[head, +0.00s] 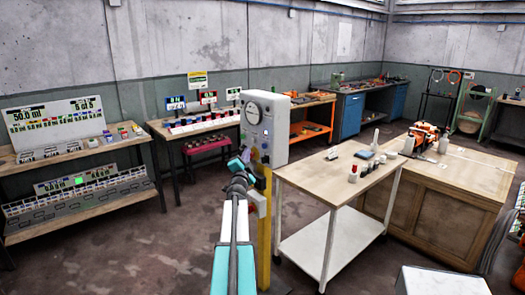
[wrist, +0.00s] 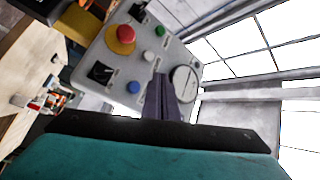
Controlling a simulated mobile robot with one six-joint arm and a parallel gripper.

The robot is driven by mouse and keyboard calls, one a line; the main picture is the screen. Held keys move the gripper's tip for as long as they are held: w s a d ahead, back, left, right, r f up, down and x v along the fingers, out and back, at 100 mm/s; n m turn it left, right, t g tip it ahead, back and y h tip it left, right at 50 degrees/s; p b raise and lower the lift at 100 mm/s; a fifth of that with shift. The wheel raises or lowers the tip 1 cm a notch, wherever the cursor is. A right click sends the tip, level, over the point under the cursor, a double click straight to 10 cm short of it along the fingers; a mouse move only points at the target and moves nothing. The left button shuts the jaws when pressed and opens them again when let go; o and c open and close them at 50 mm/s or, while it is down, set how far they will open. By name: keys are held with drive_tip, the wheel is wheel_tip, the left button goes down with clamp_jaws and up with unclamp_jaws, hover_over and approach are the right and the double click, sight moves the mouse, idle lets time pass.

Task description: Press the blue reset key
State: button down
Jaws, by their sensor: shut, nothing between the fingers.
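The blue reset key (wrist: 134,87) is a small round button on a grey control panel (wrist: 150,38), seen in the wrist view just left of my fingers. The same panel is the front of a grey box (head: 278,130) on a yellow post in the head view. My gripper (wrist: 159,78) is shut and empty, its dark fingers pointing at the panel between the blue key and the round gauge. In the head view my gripper (head: 246,156) is in front of the panel's lower part. I cannot tell whether the fingertips touch the panel.
Around the blue key are a white button (wrist: 148,55), a green button (wrist: 160,31), a red mushroom button (wrist: 121,38), a black rotary switch (wrist: 100,73) and a gauge (wrist: 184,82). A wooden-topped cart (head: 310,180) stands close right of the post.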

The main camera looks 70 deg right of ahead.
sight(264, 146)
drive_tip(key=shift+s+d+b, duration=0.5)
drive_tip(key=shift+d+b, duration=0.2)
drive_tip(key=shift+d, duration=0.1)
drive_tip(key=shift+s+d+b, duration=0.55)
drive_tip(key=shift+d+b, duration=0.1)
drive_tip(key=shift+d, duration=0.2)
drive_tip(key=shift+s+d+b, duration=0.5)
drive_tip(key=shift+d+b, duration=0.2)
drive_tip(key=shift+d, duration=0.1)
drive_tip(key=shift+s+d+f+b, duration=0.1)
drive_tip(key=shift+s+d+b, duration=0.15)
drive_tip(key=shift+b, duration=0.2)
drive_tip(key=shift+s+d+b, duration=0.35)
drive_tip(key=shift+d+b, duration=0.15)
drive_tip(key=shift+b, duration=0.15)
idle(1.8)
drive_tip(key=shift+w+a, duration=0.1)
drive_tip(key=shift+a, duration=0.05)
drive_tip(key=shift+w+a+p, duration=0.4)
drive_tip(key=shift+a+p, duration=0.25)
drive_tip(key=shift+p, duration=0.15)
